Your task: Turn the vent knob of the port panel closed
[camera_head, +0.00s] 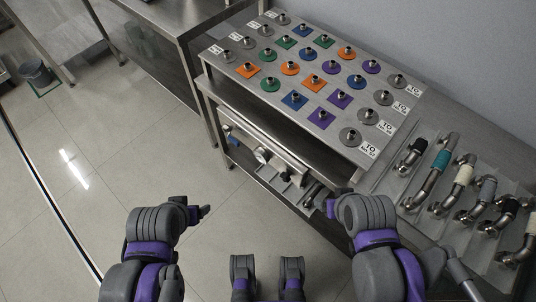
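The port panel (327,132) is a steel plate on a bench, with rows of short metal ports on round and square bases coloured grey, green, blue, orange and purple. I cannot tell any vent knob apart from the ports. Below the panel, a pale strip (280,160) carries small fittings, including a round white one (262,155) and a dark one (285,177), too small to identify. My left gripper (201,211) is over the floor, left of the bench and clear of it. My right gripper (327,205) is near the bench's lower front edge. Their finger openings are unclear.
Curved metal pipes with coloured bands, such as a teal one (440,160), lie in a rack (408,203) on the right. A steel table (165,15) stands at upper left. A grey bucket (36,73) is on the far-left floor. The tiled floor (100,150) at left is free.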

